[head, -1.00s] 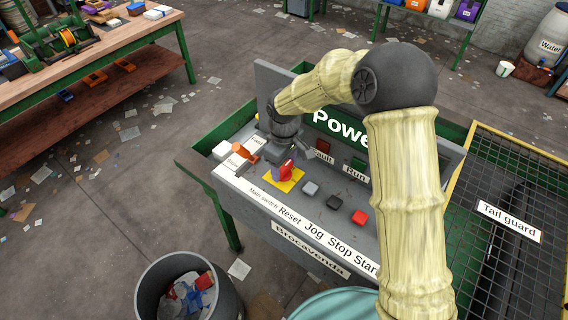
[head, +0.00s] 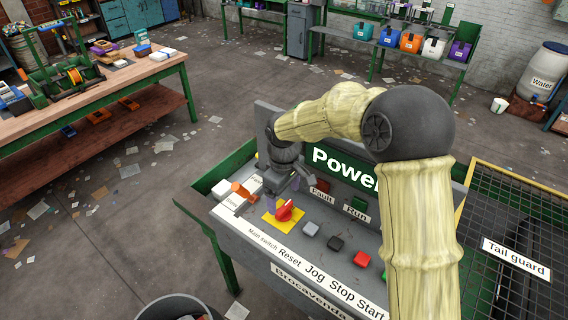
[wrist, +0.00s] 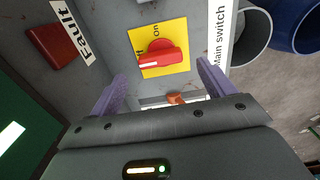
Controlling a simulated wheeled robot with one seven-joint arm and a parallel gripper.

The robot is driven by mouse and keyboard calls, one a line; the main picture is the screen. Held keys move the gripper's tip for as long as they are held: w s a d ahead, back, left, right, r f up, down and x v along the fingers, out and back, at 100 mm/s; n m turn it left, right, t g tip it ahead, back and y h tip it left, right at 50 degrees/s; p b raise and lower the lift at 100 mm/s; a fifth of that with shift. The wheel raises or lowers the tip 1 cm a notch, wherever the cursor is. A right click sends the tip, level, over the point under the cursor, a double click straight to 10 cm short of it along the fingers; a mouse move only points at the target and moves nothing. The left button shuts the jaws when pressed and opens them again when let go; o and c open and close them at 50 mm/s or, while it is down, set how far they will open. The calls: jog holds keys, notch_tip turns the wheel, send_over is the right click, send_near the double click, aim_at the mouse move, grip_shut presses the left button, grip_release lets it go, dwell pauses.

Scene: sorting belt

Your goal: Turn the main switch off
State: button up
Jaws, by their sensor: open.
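The main switch is a red rotary knob (head: 284,211) on a yellow plate (head: 268,220) at the left of the grey control panel. In the wrist view the knob (wrist: 160,56) lies crosswise; the white mark at its left end points toward a partly hidden label, while "On" reads above the knob. My gripper (head: 291,187) hangs just above and behind the switch in the head view. In the wrist view its purple fingers (wrist: 160,88) stand wide apart with nothing between them, clear of the knob.
Grey, black and red buttons (head: 361,259) sit right of the switch. Fault (head: 320,186) and Run (head: 358,205) lamps are behind. The mesh tail guard (head: 520,215) is at right, a bin (head: 180,308) at front.

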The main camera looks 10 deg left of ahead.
aim_at(284, 206)
notch_tip(284, 206, up, 13)
jog(key=b, duration=0.1)
jog(key=shift+b, duration=0.4)
